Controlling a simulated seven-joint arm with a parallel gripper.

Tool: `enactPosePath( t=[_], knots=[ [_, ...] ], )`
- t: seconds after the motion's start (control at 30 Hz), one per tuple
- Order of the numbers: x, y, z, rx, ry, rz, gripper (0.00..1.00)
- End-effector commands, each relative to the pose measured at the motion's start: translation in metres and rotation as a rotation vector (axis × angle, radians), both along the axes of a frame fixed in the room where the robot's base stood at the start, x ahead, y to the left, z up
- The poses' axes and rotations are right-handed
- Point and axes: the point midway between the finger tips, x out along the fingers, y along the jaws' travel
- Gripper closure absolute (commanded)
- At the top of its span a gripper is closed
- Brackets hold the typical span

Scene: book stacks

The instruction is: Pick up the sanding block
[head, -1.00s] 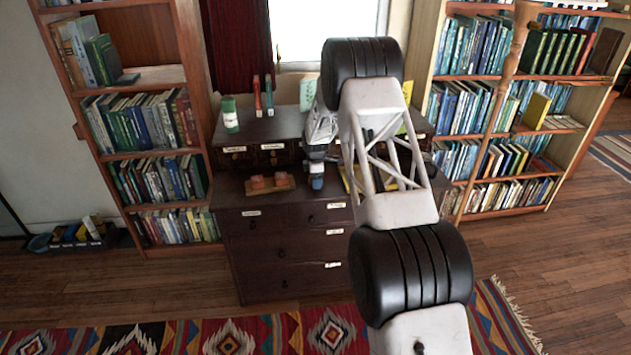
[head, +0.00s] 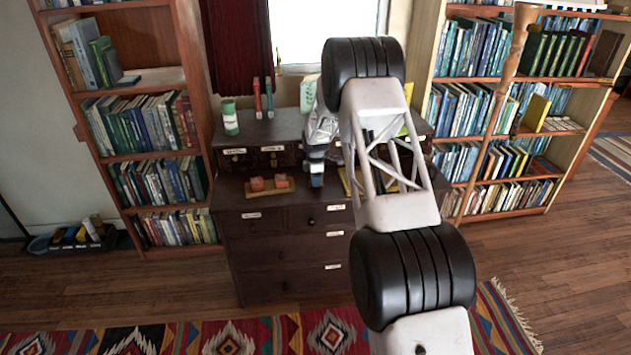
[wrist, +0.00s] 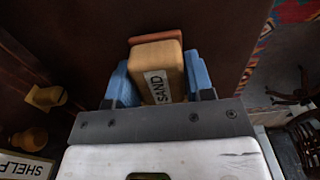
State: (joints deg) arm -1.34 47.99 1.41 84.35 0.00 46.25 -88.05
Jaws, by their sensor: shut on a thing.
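The sanding block (wrist: 158,63) shows in the wrist view as a tan block with a white label reading SAND and a reddish-brown piece at its far end. My gripper (wrist: 159,80) has one blue finger on each side of it and is shut on it. In the head view my gripper (head: 316,178) is low over the front of the dark dresser top, right of a small wooden tray. The block cannot be made out there; the fingers and arm hide it.
The tray (head: 265,192) holds two reddish blocks on the dresser (head: 290,250). A green-labelled container (head: 230,117) and two upright red and teal items (head: 263,97) stand on its raised back part. Bookshelves flank both sides. A patterned rug (head: 290,335) lies in front.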

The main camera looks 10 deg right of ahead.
Motion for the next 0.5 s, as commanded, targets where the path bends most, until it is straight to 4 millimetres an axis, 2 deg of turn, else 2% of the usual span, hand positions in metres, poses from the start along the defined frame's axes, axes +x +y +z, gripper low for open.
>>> enactPosePath(
  t=[0.23,0.5],
  knots=[
    [0.001,0.0,0.028,0.0,-0.002,0.0,0.76],
    [-0.033,-0.001,0.03,0.0,0.0,0.0,0.76]
  ],
)
